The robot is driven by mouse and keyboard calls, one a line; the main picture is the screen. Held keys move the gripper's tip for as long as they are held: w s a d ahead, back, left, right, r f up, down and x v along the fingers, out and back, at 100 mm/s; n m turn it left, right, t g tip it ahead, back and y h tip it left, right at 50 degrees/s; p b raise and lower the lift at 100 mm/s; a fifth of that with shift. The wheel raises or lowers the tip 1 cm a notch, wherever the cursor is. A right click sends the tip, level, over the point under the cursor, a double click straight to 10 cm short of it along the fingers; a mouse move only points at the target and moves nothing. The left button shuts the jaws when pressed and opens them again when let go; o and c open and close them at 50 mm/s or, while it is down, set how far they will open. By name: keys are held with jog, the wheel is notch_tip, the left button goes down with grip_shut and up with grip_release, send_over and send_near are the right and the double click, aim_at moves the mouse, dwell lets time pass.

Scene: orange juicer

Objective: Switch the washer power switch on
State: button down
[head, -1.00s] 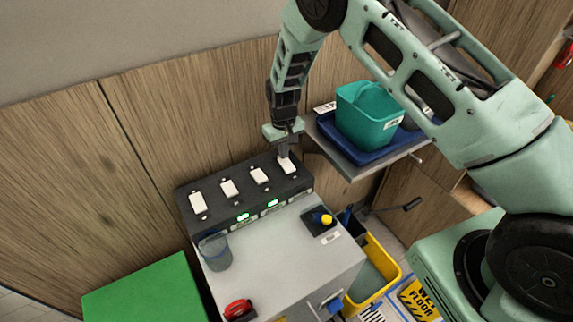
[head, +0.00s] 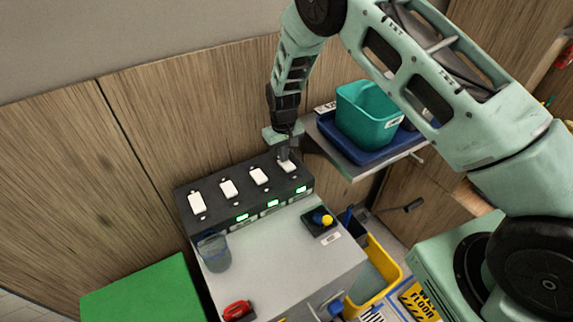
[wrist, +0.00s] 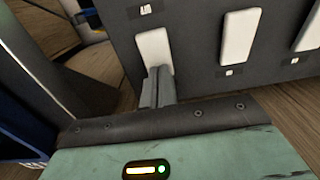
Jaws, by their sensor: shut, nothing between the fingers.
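A dark panel (head: 243,192) carries a row of several white rocker switches. My gripper (head: 284,155) is shut and empty, pointing down at the rightmost white switch (head: 287,166). In the wrist view, the closed fingertips (wrist: 158,86) are at the lower end of that switch (wrist: 155,50) and cover part of it; they appear to touch it. Green lights glow on the panel's front at three places, including one (head: 301,189) below the rightmost switch. The labels are too small to read, so I cannot tell which switch is the washer's.
A grey worktop (head: 275,255) in front of the panel holds a clear cup (head: 214,252), a red object (head: 237,310) and a yellow knob (head: 327,219). A teal bin (head: 365,112) stands in a blue tray on a shelf right of my gripper. A green box (head: 150,290) is at left.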

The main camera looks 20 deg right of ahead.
notch_tip(320, 180, up, 7)
jog(key=p, duration=0.3)
jog(key=shift+p, duration=0.3)
dwell(0.7)
jog(key=s+a+r+n+y+b, duration=0.1)
jog(key=s+a+r+b, duration=0.2)
jog(key=s+a+r, duration=0.4)
jog(key=s+a+r+n+y+b, duration=0.1)
jog(key=s+a+r+b, duration=0.25)
jog(key=s, duration=0.55)
jog(key=s+d+r+n+b, duration=0.1)
jog(key=s+d+b, duration=0.1)
jog(key=s, duration=0.8)
jog(key=s+d+r+n+h+b, duration=0.1)
jog(key=s+d+r+n+b, duration=0.1)
jog(key=s, duration=0.9)
jog(key=shift+n, duration=0.3)
jog(key=shift+d, duration=0.1)
